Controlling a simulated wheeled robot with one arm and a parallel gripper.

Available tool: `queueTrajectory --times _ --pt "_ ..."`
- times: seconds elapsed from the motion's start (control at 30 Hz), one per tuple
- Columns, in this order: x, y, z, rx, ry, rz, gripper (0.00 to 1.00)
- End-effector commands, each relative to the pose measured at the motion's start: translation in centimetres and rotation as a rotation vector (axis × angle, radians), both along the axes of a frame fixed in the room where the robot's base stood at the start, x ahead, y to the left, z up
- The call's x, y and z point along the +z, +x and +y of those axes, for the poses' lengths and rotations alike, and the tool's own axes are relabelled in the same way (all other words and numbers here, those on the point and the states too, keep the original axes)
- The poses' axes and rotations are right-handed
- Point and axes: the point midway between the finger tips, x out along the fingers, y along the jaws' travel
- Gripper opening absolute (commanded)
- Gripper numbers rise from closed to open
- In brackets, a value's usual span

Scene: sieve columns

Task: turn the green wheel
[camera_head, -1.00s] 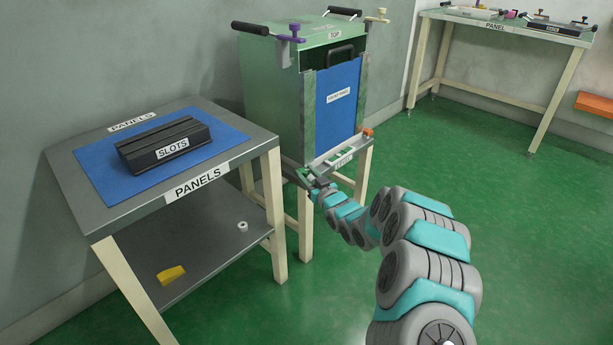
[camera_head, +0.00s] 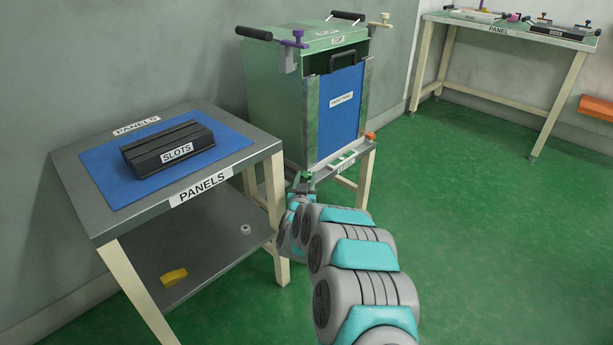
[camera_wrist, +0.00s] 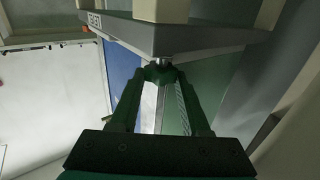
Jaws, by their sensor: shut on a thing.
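The green wheel (camera_head: 304,176) is a small green piece at the left front corner of the cabinet's lower ledge (camera_head: 330,166). My gripper (camera_wrist: 160,74) is shut on it. In the wrist view the two dark green fingers meet at a small green part (camera_wrist: 157,71) below a metal stem, under the labelled ledge edge. The fingers hide most of the wheel, so its turn angle cannot be told. In the head view my wrist hides much of the gripper, just below and in front of that corner.
The green cabinet (camera_head: 275,97) has a blue front panel (camera_head: 341,103), a purple clamp (camera_head: 293,43) and an orange knob (camera_head: 370,135). The PANELS table (camera_head: 75,185) with a black SLOTS block (camera_head: 172,148) stands close on the left. Green floor (camera_head: 460,230) is free on the right.

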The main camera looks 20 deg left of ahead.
Motion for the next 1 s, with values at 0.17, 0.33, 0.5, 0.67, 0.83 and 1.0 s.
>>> queueTrajectory --times 0.17,0.33,0.5,0.67,0.83,1.0 --pt "-0.03 -0.05 0.12 -0.024 -0.001 0.0 0.0" --pt "-0.05 -0.04 0.11 -0.029 -0.001 0.0 0.0" --pt "-0.03 -0.03 0.12 -0.029 0.0 0.0 0.0" --pt "-0.02 -0.02 0.11 -0.029 0.0 -0.001 0.58" --pt "0.0 0.0 0.08 -0.029 0.0 -0.001 0.77" --pt "0.01 0.01 0.07 -0.029 0.0 -0.001 0.77"
